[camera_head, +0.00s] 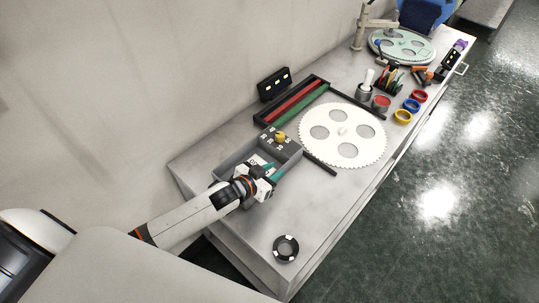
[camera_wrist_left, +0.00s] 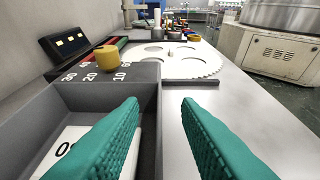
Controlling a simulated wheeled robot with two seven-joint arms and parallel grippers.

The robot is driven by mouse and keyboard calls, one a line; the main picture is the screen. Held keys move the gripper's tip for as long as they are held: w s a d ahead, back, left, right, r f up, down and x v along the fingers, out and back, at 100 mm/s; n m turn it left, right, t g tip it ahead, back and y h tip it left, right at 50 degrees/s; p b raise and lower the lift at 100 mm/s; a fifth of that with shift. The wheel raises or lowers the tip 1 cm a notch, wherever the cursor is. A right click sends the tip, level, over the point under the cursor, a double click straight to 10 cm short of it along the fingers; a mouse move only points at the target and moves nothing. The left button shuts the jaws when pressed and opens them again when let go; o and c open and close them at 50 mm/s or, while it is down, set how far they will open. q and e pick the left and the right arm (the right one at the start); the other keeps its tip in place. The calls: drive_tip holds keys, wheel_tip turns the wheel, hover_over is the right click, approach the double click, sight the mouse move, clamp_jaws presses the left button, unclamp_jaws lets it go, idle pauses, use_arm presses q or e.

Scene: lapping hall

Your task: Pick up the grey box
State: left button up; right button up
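The grey box (camera_head: 233,161) is an open tray on the near left part of the bench, with a white label card inside. A dark numbered panel with a yellow knob (camera_head: 280,136) stands at its far end. My left gripper (camera_head: 269,172) is at the box's near right side, with teal fingers. In the left wrist view the fingers (camera_wrist_left: 160,115) are open and apart. The left finger is over the inside of the box (camera_wrist_left: 35,112) and the right one is outside its right wall. Nothing is held. Contact with the wall cannot be told. My right gripper is not in view.
A white toothed disc (camera_head: 343,152) lies right of the box, with a dark bar at its edge. A rack of red and green strips (camera_head: 303,104) is behind. A black ring (camera_head: 286,249) sits near the bench's front corner. Bare bench lies between ring and disc.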

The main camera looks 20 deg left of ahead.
sight(282, 167)
use_arm(q)
drive_tip(key=p+x, duration=0.1)
drive_tip(key=x, duration=0.4)
drive_tip(key=shift+w, duration=0.1)
clamp_jaws()
drive_tip(key=shift+r, duration=0.15)
